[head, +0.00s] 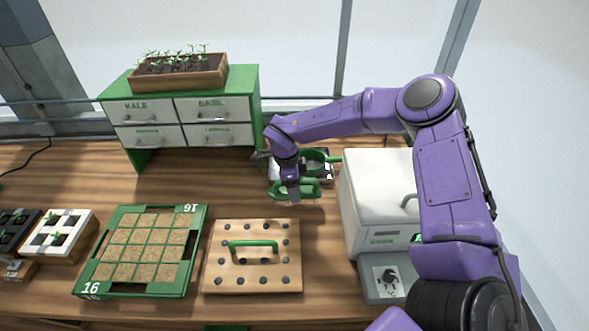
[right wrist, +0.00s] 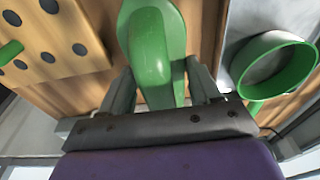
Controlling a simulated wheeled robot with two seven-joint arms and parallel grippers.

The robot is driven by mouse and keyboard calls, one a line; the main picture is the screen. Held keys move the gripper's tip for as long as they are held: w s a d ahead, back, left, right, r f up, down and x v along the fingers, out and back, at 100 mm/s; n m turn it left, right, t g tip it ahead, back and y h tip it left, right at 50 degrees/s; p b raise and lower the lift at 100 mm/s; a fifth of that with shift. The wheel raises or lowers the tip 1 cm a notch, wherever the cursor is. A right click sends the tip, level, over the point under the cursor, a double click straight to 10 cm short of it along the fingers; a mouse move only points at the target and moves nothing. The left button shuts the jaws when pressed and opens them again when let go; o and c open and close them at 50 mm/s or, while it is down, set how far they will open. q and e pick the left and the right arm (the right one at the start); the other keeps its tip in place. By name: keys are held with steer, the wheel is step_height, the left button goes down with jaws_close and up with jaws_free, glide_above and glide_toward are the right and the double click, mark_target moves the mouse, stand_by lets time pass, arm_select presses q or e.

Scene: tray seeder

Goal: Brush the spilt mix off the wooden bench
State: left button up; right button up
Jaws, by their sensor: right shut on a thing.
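My right gripper (head: 291,180) is over the wooden bench (head: 330,235), right of the drawer cabinet. It is shut on a green handle, which I take to be the bench brush (head: 308,189). In the right wrist view the brush (right wrist: 155,45) lies between the two fingers of the gripper (right wrist: 158,85), with bench planks behind it. Its bristles are hard to make out, and I cannot tell whether they touch the bench. I cannot make out any spilt mix on the planks. My left gripper is not in view.
A green round-rimmed thing (right wrist: 275,65) sits on a grey tray beside the brush. A white box (head: 375,190) stands right. A dibber board (head: 225,285) and green seed tray (head: 198,240) lie in front. The drawer cabinet (head: 255,95) bears a seedling box (head: 185,77).

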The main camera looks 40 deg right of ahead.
steer(key=shift+r+p, duration=1.95)
steer(key=shift+r, duration=0.7)
steer(key=shift+f, duration=0.1)
